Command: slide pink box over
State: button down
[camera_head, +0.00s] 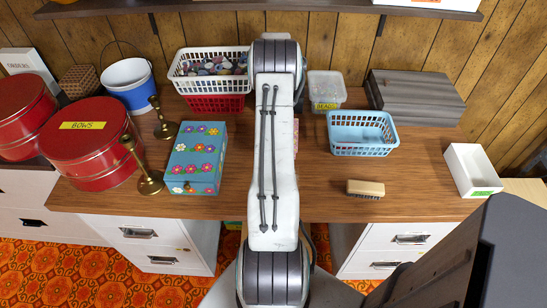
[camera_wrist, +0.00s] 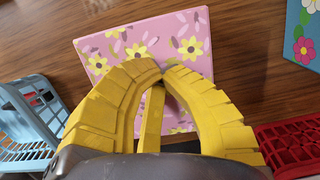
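The pink box (camera_wrist: 116,50) has yellow flowers and pale pink petals on its top. In the wrist view it lies on the wooden table, partly covered by my gripper. In the head view my arm hides nearly all of it; only a pink sliver (camera_head: 296,136) shows at the arm's right edge. My gripper (camera_wrist: 165,70) has yellow ribbed fingers that curve together, with their tips meeting over the box's top. Nothing shows between the tips. I cannot tell whether they touch the box. The head view hides the gripper behind the arm.
A teal flowered box (camera_head: 195,158) stands left of my arm, and a light blue basket (camera_head: 362,150) right of it. White (camera_head: 180,72) and red baskets (camera_head: 215,103) stand behind. A brush (camera_head: 366,188) lies near the front edge. Bare tabletop (camera_head: 325,185) shows right of the arm.

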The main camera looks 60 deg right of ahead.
jog(key=shift+w+d+f+p, duration=0.1)
jog(key=shift+w+d+p, duration=0.45)
jog(key=shift+d, duration=0.4)
jog(key=shift+w+d+r+p, duration=0.1)
jog(key=shift+w+d+p, duration=0.2)
jog(key=shift+w+d, duration=0.55)
jog(key=shift+w+d+f+p, duration=0.1)
jog(key=shift+w+d+p, duration=0.35)
jog(key=shift+d, duration=0.65)
jog(key=shift+d+r+p, duration=0.1)
jog(key=shift+r+p, duration=0.45)
jog(key=shift+r, duration=0.2)
